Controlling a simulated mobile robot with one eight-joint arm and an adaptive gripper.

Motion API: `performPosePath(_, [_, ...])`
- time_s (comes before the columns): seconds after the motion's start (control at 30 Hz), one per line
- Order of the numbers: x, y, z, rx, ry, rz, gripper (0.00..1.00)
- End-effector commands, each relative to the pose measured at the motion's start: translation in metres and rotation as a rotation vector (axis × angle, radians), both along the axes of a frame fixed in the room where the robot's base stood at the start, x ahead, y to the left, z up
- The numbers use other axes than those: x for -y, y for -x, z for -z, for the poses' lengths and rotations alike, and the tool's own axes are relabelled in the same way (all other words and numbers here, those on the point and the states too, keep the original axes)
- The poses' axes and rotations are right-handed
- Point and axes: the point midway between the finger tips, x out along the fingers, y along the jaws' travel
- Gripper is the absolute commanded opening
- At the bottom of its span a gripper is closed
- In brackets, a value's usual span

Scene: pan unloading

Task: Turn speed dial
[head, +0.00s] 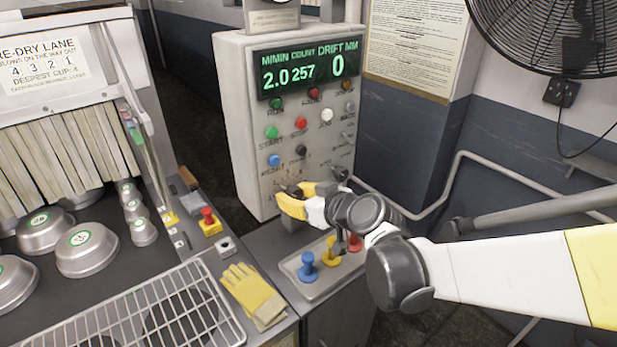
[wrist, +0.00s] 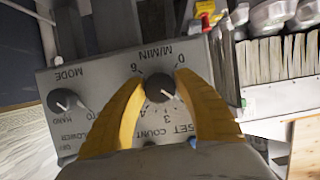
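The speed dial (wrist: 161,87) is a dark round knob on a grey panel, marked M/MIN with numbers around it. Its white pointer points to the lower right in the wrist view. My gripper (wrist: 160,80) has its two yellow fingers on either side of the knob; I cannot tell whether they touch it. The right finger hides part of the scale. In the head view my gripper (head: 290,198) is at the lower part of the grey control cabinet (head: 240,130), and the dial is mostly hidden. The green display (head: 305,72) reads 2.0, 257 and 0.
A MODE knob (wrist: 62,101) is beside the dial. Several coloured buttons (head: 300,123) are above my gripper. A tray (head: 318,288) with coloured knobs stands below my arm. Yellow gloves (head: 252,293), a wire rack (head: 150,315) and metal pans (head: 87,250) are at left.

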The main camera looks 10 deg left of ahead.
Motion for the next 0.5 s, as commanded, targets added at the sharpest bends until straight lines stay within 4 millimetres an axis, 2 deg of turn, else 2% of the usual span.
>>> performPosePath(0.03, [0.0002, 0.0, 0.0001, 0.0, 0.0, 0.0, 0.17])
performPosePath(0.07, [0.0001, 0.0001, 0.0001, 0.0, 0.0, 0.0, 0.08])
performPosePath(0.1, [0.0002, 0.0001, 0.0, 0.0, 0.0, 0.0, 0.04])
performPosePath(0.5, [0.001, -0.0003, 0.0005, -0.056, -0.046, 0.002, 0.04])
